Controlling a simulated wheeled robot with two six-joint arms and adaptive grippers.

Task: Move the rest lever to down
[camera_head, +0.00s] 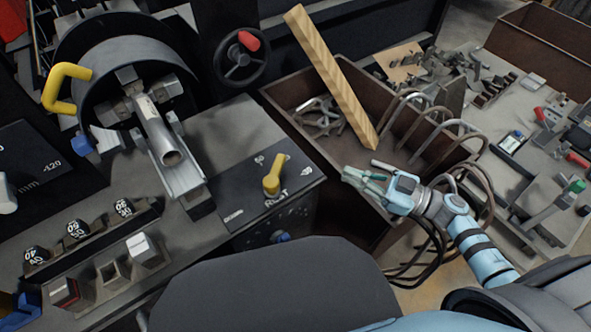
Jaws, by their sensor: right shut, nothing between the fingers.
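The rest lever (273,177) is a short yellow handle on a dark panel (240,202) marked with white lettering that looks like "REST". It tilts up and slightly right, with its round base low and its tip high. My right gripper (350,172) is shut and empty. My left gripper is not in view.
A brown bin (290,95) holds a wooden bar (328,75) and curved metal pieces. A chuck with a yellow handle (62,88) is at upper left. A handwheel with a red knob (249,40) stands behind. Numbered blocks (78,230) sit at lower left.

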